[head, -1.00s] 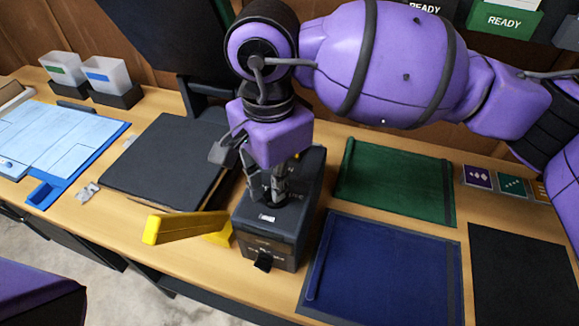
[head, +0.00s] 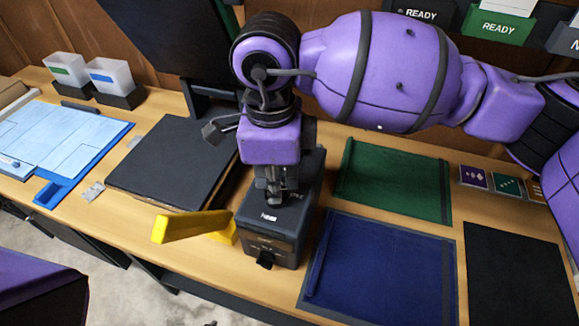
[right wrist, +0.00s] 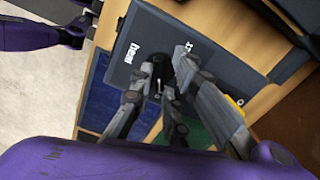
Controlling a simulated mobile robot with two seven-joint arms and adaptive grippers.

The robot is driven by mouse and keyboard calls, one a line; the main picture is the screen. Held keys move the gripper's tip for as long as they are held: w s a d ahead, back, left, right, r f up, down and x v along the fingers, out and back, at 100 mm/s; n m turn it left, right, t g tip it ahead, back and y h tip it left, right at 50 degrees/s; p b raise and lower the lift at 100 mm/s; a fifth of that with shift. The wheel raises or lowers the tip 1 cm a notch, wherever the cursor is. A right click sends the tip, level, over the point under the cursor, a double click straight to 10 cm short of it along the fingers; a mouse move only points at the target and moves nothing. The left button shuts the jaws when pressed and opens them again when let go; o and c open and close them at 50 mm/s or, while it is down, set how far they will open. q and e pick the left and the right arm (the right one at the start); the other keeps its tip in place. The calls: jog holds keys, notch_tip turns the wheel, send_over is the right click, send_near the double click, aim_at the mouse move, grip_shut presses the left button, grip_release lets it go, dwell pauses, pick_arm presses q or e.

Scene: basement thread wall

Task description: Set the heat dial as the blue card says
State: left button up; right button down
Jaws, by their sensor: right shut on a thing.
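The dark heat control box (head: 275,242) stands on the bench, with a pale label on its top that reads "heat" in the right wrist view (right wrist: 133,53). My right gripper (head: 275,200) points down onto the top of this box. I cannot make out a blue card with a readable setting. My left gripper does not show.
A yellow handle (head: 190,226) juts out left of the box. A dark flat platen (head: 165,165) lies behind it. Green (head: 395,180) and blue (head: 385,265) mats lie right, with small symbol cards (head: 507,186) beyond. White bins (head: 107,75) stand at far left.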

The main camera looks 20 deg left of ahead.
jog(key=shift+s+d+f, duration=0.1)
jog(key=shift+s+f, duration=0.15)
jog(key=c, duration=1.9)
grip_release()
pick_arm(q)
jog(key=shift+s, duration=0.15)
pick_arm(e)
jog(key=shift+r, duration=0.15)
jog(key=shift+w+r, duration=0.1)
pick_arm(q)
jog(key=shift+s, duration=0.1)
pick_arm(e)
notch_tip(320, 180, up, 12)
